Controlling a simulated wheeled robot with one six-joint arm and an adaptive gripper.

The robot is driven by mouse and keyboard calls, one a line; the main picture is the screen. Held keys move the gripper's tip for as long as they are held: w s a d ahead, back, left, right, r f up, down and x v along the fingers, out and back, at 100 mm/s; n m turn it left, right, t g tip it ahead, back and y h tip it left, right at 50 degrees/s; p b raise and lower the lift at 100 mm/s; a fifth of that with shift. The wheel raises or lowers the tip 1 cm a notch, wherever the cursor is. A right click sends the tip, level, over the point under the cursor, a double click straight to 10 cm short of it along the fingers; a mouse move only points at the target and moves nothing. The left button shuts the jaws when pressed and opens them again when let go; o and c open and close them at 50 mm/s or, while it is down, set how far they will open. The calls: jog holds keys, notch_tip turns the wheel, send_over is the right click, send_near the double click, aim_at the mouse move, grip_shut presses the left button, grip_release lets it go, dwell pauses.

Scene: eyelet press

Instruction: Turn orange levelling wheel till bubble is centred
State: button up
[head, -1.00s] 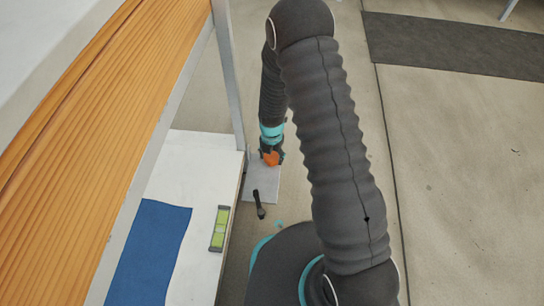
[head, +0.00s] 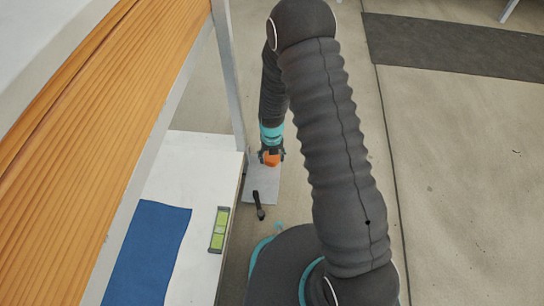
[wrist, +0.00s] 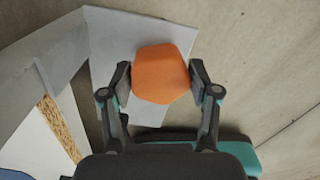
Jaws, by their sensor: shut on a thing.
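The orange levelling wheel (wrist: 161,73) sits between the two fingers of my gripper (wrist: 161,80) in the wrist view, with a finger against each side. The wheel (head: 271,160) is small and partly covered by my gripper (head: 271,153) in the head view, low over a grey plate. The spirit level (head: 219,230) lies on the white board, with a yellow-green body and a dark frame. Its bubble is too small to read for certain.
A blue cloth (head: 150,250) lies on the white board (head: 200,165). A grey post (head: 229,80) stands close left of my arm. Open floor lies right.

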dwell(0.3)
jog(key=o, duration=1.2)
jog(key=shift+c, duration=0.2)
jog(key=shift+r, duration=0.1)
notch_tip(320, 180, up, 12)
